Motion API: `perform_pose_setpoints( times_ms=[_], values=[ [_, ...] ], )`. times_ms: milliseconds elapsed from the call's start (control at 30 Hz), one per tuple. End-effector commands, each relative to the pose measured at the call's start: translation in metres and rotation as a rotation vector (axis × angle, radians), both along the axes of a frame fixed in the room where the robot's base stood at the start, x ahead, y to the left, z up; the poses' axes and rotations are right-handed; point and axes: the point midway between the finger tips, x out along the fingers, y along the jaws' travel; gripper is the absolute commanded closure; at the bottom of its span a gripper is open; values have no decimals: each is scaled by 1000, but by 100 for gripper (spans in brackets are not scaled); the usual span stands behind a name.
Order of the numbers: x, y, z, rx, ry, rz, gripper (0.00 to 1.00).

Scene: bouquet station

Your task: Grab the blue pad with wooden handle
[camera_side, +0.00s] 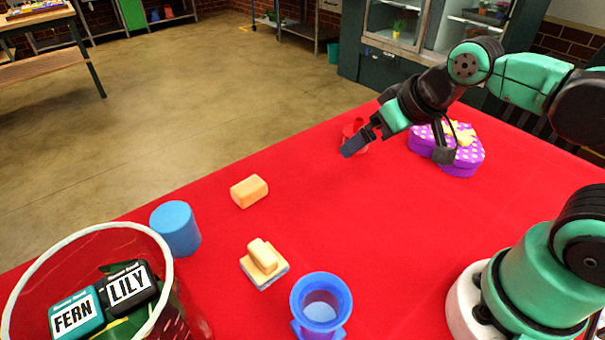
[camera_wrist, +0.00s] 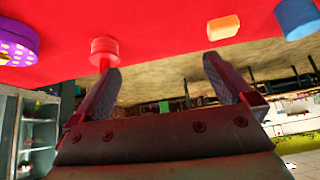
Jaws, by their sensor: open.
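The blue pad with a wooden handle (camera_side: 264,264) lies on the red table near its front, between an orange block and a blue vase, handle side up. I do not make it out in the wrist view. My gripper (camera_side: 362,143) is high at the back of the table, far from the pad, beside a red object. In the wrist view my gripper (camera_wrist: 162,85) shows its two fingers spread apart with nothing between them.
An orange block (camera_side: 249,191), a blue cylinder (camera_side: 176,229) and a blue vase (camera_side: 321,304) stand around the pad. A red object (camera_wrist: 104,50) and a purple dotted box (camera_side: 460,160) are at the back. A clear-walled bin (camera_side: 160,262) holds labelled packs. The table's middle is clear.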

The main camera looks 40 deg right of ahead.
Motion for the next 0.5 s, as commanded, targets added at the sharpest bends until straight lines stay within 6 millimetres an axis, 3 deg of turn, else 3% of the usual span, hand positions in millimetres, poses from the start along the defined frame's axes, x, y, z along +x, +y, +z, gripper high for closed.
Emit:
perform_pose_setpoints(
  times_ms=[167,500],
  values=[
    [13,21,-4,223,131,-129,0],
    [46,92,-32,772,658,-483,0]
  ],
)
